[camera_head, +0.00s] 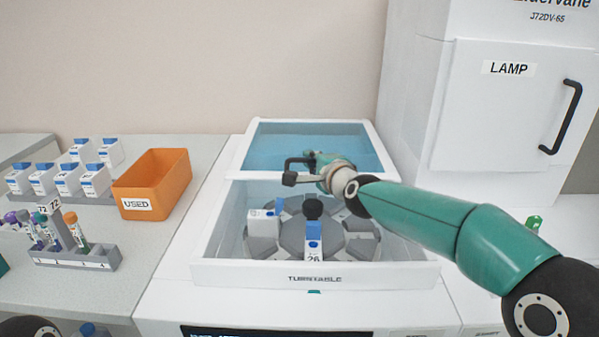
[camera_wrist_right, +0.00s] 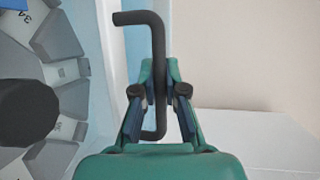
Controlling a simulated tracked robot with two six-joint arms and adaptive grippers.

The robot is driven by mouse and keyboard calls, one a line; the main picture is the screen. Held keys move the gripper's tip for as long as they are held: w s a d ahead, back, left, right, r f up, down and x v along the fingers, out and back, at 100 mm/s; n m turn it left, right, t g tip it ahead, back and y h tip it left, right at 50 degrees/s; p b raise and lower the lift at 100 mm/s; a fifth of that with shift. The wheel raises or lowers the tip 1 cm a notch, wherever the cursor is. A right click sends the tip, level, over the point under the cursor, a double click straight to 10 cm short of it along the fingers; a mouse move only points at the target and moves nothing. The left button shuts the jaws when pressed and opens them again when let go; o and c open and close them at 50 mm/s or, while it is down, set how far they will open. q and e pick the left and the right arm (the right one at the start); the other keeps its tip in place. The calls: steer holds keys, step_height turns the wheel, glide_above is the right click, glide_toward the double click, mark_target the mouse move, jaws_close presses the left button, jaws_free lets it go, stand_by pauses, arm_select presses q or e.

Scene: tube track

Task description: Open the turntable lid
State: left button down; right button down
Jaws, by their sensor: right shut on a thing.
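The turntable lid (camera_head: 277,139), a blue see-through pane in a white frame, lies over the back part of the white turntable box (camera_head: 215,272). The front part of the box is uncovered, showing the grey turntable (camera_head: 290,240) with a black centre knob and a few blue-and-white cartridges, one marked 26 (camera_head: 313,240). My right gripper (camera_head: 308,172) is shut on the lid's dark handle (camera_head: 291,180). In the right wrist view its fingers (camera_wrist_right: 160,95) close on both sides of the bent black handle (camera_wrist_right: 157,50). My left gripper is out of view.
A white LAMP cabinet (camera_head: 475,120) with a black handle stands at the right. An orange USED bin (camera_head: 170,170), several white-and-blue cartridges (camera_head: 68,178) and a grey tube rack (camera_head: 85,257) stand at the left. My right arm crosses above the box's right side.

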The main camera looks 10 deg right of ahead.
steer(key=shift+w+d+f, duration=0.3)
steer(key=shift+a, duration=0.1)
steer(key=shift+w+a, duration=0.1)
steer(key=c, duration=1.2)
jaws_free()
steer(key=shift+r, duration=0.15)
